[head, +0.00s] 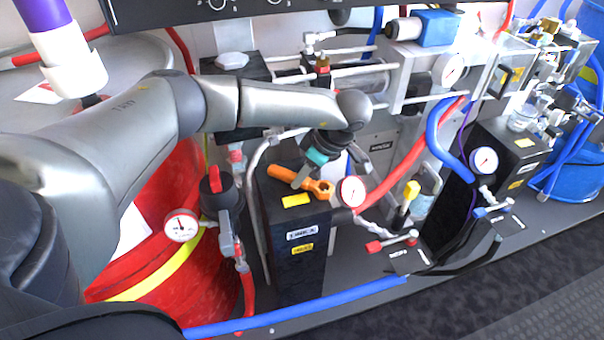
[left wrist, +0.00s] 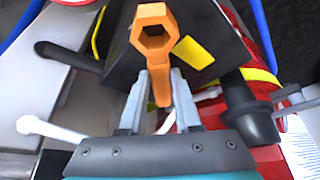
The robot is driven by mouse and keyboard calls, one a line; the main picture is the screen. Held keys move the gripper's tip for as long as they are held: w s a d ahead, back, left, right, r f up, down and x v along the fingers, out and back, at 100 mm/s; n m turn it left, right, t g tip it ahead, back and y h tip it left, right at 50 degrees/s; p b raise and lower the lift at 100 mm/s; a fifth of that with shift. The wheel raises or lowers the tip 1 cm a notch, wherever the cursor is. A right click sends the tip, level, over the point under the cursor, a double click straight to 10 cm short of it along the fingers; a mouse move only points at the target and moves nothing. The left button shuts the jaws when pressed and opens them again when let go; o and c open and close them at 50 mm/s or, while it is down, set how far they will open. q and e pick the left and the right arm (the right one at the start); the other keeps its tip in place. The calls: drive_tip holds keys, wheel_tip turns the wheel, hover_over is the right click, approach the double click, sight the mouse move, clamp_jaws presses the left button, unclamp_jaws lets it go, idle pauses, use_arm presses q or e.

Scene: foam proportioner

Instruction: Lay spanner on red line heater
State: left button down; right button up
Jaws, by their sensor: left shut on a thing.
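The orange spanner (head: 300,183) has a hexagonal ring end, which points toward the camera's top in the left wrist view (left wrist: 154,35). My left gripper (head: 305,176) is shut on the spanner's handle; its two fingers (left wrist: 160,95) close on it from both sides. The spanner is over the top of a black box-shaped heater (head: 292,243) with a yellow label on top and labels on its front. This heater stands beside the red drum. I cannot tell whether the spanner touches its top. The heater top (left wrist: 120,65) lies behind the spanner in the left wrist view. My right gripper is not in view.
A red drum (head: 180,290) stands left of the heater. A pressure gauge (head: 351,192) is close to the heater's right edge, and another gauge (head: 181,226) is at the left. Blue hose (head: 300,307) runs along the front. A second black box (head: 507,150) stands at right.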

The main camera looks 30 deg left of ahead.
use_arm(q)
drive_tip(key=shift+f, duration=0.15)
drive_tip(key=c, duration=0.6)
unclamp_jaws()
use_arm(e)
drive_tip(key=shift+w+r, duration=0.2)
use_arm(q)
drive_tip(key=shift+r, duration=0.3)
drive_tip(key=shift+d+r+p, duration=0.3)
drive_tip(key=shift+r+p, duration=0.3)
drive_tip(key=w+d+p, duration=0.1)
drive_tip(key=d, duration=1.1)
drive_tip(key=shift+f, duration=0.2)
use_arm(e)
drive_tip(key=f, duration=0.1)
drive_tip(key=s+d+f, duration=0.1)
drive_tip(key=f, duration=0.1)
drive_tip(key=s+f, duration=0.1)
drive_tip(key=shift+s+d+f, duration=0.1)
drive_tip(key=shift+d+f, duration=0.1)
